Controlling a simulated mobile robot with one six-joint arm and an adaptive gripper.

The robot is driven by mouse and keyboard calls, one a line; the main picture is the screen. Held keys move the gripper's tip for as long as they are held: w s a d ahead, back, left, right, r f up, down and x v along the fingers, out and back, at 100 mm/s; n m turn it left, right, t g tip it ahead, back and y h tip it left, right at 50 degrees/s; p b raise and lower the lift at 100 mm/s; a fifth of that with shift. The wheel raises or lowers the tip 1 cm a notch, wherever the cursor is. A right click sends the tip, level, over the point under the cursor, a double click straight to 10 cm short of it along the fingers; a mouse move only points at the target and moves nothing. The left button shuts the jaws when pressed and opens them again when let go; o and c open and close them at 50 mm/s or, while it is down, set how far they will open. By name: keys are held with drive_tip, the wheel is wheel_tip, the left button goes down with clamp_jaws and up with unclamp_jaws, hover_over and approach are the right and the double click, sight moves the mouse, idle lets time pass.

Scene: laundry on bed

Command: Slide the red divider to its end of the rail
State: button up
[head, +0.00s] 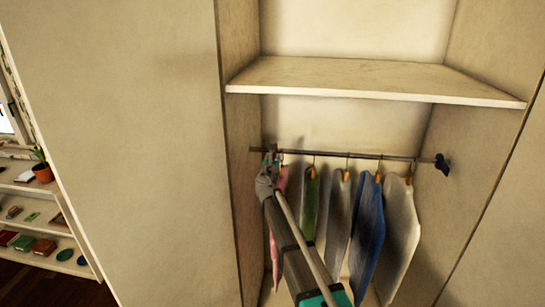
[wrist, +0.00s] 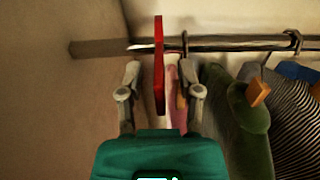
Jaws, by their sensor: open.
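The red divider (wrist: 158,62) is a thin upright disc seen edge-on in the wrist view. It sits on the metal rail (wrist: 235,43), a short way from the left wall of the closet. My gripper (wrist: 162,82) is open below the rail, with one finger on each side of the divider and visible gaps between. In the head view my gripper (head: 268,172) is at the left end of the rail (head: 330,155), and I cannot make out the divider clearly there.
A hanger hook (wrist: 184,55) is just right of the divider. Pink, green (head: 310,200), grey, blue (head: 368,225) and white garments hang to the right. A dark blue piece (head: 442,163) is at the rail's right end. A shelf (head: 370,80) lies above.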

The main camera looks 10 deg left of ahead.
drive_tip(key=shift+w, duration=0.85)
clamp_jaws()
